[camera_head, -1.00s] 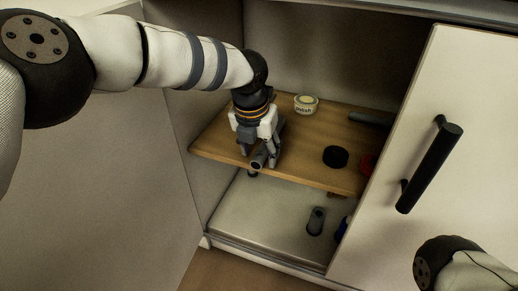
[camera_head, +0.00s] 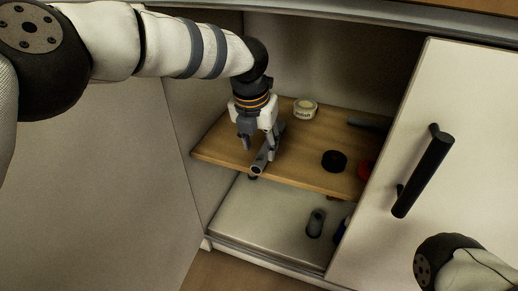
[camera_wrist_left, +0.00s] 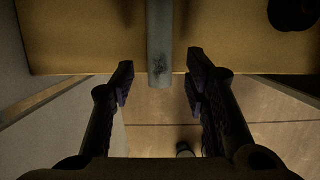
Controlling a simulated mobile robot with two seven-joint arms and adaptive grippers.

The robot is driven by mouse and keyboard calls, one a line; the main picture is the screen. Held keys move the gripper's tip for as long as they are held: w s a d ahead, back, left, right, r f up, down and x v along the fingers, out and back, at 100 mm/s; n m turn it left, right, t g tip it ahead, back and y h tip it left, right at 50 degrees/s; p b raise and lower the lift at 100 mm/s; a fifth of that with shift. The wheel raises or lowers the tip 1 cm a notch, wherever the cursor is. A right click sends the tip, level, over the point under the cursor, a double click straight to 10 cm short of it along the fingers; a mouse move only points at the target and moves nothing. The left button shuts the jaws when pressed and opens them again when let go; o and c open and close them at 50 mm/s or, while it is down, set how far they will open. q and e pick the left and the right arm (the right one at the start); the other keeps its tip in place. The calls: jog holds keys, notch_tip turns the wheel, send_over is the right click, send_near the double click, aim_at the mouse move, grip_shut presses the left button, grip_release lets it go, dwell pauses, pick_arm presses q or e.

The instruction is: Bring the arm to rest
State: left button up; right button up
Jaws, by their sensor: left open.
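My left gripper (camera_head: 254,144) is open above the front edge of the wooden shelf (camera_head: 305,170) inside the cabinet. A grey tube (camera_head: 258,167) lies on this shelf by the gripper, its near end at or just past the front edge. In the left wrist view the tube (camera_wrist_left: 160,45) shows between the two parted fingertips (camera_wrist_left: 158,72), with a gap on each side. Part of the tube is hidden behind the gripper in the head view. My right gripper is out of view; only part of my right arm shows at lower right.
A pale tin (camera_head: 305,108), a black round piece (camera_head: 334,160) and a partly hidden red item (camera_head: 366,169) are on the shelf. A dark cylinder (camera_head: 316,222) is on the cabinet floor. The white door (camera_head: 460,130) with a black handle (camera_head: 424,172) stands at right.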

pick_arm(q)
notch_tip(320, 180, up, 4)
jog(key=shift+f+p, duration=0.2)
jog(key=shift+p, duration=0.45)
jog(key=shift+f, duration=0.1)
